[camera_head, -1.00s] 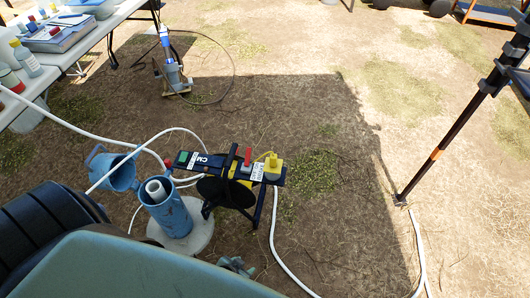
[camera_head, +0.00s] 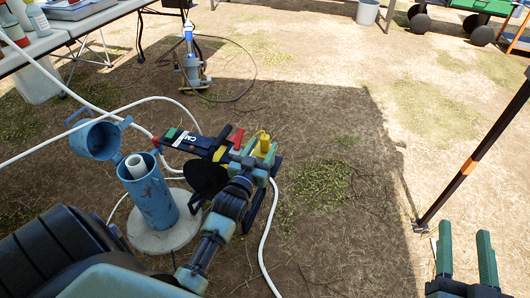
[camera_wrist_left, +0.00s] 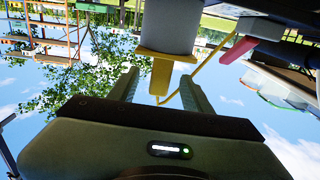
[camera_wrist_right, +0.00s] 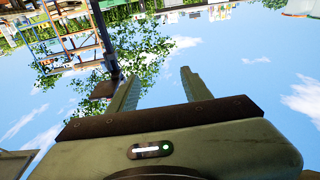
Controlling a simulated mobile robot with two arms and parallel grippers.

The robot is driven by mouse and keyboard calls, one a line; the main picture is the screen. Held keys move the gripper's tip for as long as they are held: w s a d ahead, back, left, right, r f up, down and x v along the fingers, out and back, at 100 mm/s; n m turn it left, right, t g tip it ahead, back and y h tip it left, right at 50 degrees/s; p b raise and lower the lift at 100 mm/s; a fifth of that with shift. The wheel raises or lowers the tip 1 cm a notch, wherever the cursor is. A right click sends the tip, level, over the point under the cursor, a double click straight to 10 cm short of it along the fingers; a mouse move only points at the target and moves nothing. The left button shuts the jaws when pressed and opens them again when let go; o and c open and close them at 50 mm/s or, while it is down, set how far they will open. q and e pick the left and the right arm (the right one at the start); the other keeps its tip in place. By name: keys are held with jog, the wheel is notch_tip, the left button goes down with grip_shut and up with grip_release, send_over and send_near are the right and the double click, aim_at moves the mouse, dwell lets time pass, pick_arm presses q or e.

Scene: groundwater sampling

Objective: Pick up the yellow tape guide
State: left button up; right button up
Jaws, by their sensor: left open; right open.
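The yellow tape guide (camera_head: 264,143) stands at the right end of the dark bar on the water-level meter reel (camera_head: 205,180). My left gripper (camera_head: 254,151) is at that end of the bar, open around or very close to the guide. In the left wrist view the guide's yellow tab (camera_wrist_left: 161,76) shows between the two spread fingers, with no clear contact. A thin yellow strip runs from it toward a red piece (camera_wrist_left: 237,51). My right gripper (camera_head: 465,242) is open and empty at the lower right, and its wrist view shows only background between the fingers.
A blue well casing (camera_head: 154,200) with a white inner pipe and open cap (camera_head: 95,140) stands left of the reel. A black pole with an orange band (camera_head: 468,167) rises at the right. A table (camera_head: 100,18) is at upper left. White hoses cross the left side.

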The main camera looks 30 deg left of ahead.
pick_arm(q)
jog(key=shift+w+a+f, duration=0.1)
jog(key=shift+w, duration=0.25)
jog(key=b+x, duration=0.2)
jog(key=x, duration=0.2)
jog(key=shift+w+f, duration=0.2)
jog(key=shift+w, duration=0.15)
pick_arm(e)
jog(key=s+r+t+y, duration=0.2)
jog(key=s+r+t, duration=0.2)
jog(key=r, duration=0.6)
jog(key=t, duration=0.2)
jog(key=shift+t, duration=0.3)
pick_arm(q)
jog(key=shift+c, duration=0.3)
pick_arm(e)
jog(key=shift+a, duration=0.1)
pick_arm(q)
grip_shut()
